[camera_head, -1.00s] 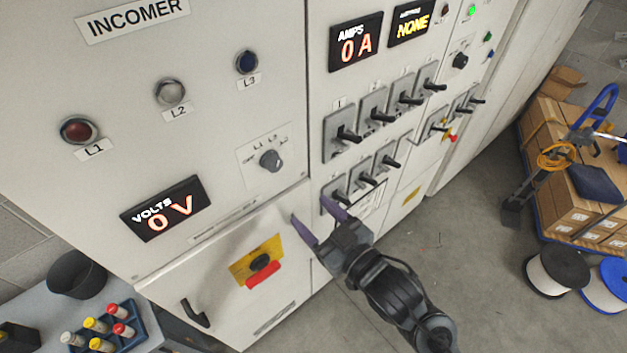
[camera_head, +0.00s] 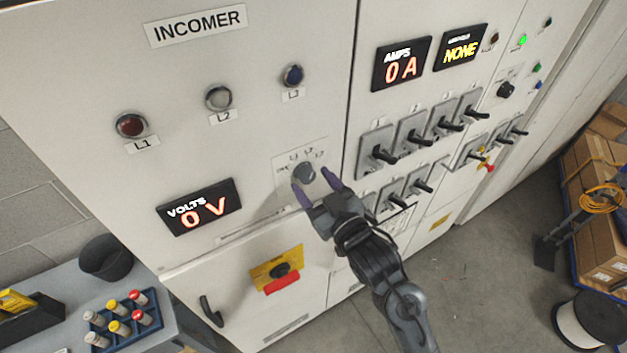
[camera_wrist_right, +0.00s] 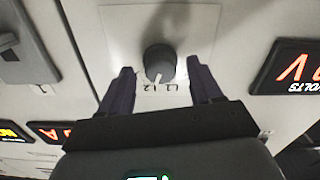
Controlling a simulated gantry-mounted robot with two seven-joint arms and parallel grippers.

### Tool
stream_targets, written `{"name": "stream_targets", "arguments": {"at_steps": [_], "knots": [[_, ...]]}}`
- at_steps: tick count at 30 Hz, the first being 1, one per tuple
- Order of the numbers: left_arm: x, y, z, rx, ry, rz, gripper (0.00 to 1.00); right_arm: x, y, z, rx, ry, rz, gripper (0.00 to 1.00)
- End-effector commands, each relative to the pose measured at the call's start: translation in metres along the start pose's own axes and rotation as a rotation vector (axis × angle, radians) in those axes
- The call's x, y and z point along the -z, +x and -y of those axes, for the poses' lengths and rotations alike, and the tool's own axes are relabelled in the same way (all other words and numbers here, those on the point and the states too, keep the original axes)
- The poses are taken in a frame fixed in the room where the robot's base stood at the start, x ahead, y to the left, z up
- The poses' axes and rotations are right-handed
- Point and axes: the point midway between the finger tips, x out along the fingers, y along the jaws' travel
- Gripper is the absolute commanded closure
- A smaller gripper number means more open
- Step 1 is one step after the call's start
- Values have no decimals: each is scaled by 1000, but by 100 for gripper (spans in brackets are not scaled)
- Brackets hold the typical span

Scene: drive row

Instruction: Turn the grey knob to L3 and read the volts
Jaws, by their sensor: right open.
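The grey knob (camera_head: 303,174) sits on a pale label plate on the INCOMER panel. It also shows in the right wrist view (camera_wrist_right: 160,60), where its pale pointer mark faces the L1 and L2 lettering; the exact position is hard to tell. My right gripper (camera_head: 318,184) is open, its purple fingers just below and to either side of the knob, with no clear contact. In the wrist view its fingertips (camera_wrist_right: 160,68) flank the knob. The volts display (camera_head: 199,207) reads 0 V. My left gripper is not in view.
Lamps L1 (camera_head: 131,125), L2 (camera_head: 219,97) and L3 (camera_head: 293,75) stand above the knob. A yellow plate with a red handle (camera_head: 281,283) is below. Black-handled switches (camera_head: 384,154) fill the panel to the right. A bench with a blue fuse rack (camera_head: 126,323) is at lower left.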

Motion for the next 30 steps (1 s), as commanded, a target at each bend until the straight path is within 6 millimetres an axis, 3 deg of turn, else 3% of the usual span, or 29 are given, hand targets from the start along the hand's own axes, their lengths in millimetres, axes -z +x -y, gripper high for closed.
{"name": "stream_targets", "arguments": {"at_steps": [12,23,30], "knots": [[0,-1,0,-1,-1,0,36,0,7,0,0,-1,-1,36],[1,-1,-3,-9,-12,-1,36,0,7,0,0,-1,0,89],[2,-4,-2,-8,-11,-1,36,1,7,0,1,17,0,92]]}}
